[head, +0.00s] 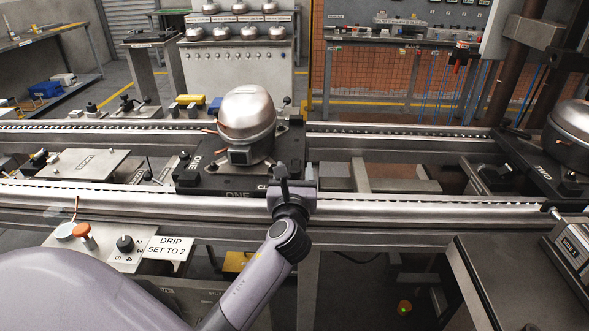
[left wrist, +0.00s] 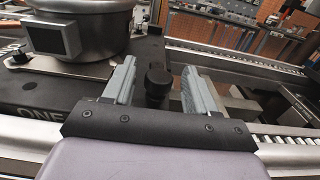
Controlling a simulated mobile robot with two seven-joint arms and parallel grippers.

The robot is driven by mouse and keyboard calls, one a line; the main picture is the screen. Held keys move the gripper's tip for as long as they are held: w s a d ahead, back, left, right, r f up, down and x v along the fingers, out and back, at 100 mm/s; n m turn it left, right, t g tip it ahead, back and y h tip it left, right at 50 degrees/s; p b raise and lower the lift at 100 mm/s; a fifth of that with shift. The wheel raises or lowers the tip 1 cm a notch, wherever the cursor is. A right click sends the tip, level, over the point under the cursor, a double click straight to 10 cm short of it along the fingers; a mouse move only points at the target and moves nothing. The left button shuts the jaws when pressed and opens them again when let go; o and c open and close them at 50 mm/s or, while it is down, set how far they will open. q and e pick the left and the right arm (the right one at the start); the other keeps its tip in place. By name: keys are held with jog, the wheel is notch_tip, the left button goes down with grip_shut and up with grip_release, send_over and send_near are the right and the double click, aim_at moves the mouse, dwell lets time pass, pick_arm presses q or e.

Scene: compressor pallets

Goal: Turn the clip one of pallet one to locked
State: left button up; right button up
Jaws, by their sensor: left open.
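Pallet one (head: 205,180) is a black plate on the rail, marked ONE, carrying a silver compressor (head: 247,118). It also shows in the left wrist view (left wrist: 25,95). My left gripper (head: 284,184) is at the pallet's front right corner, by lettering that begins "CL". In the left wrist view my left gripper (left wrist: 159,68) is open, one finger on each side of a black knob (left wrist: 157,85), apparently the clip. I see gaps between the fingers and the knob. In the head view the gripper largely hides the clip, and its lock position cannot be read. My right gripper is not in view.
The conveyor's front rail (head: 420,211) runs below the gripper. Another pallet (head: 535,165) with a compressor stands at the right.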

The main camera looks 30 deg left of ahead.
pick_arm(q)
jog(key=shift+x, duration=0.75)
grip_shut()
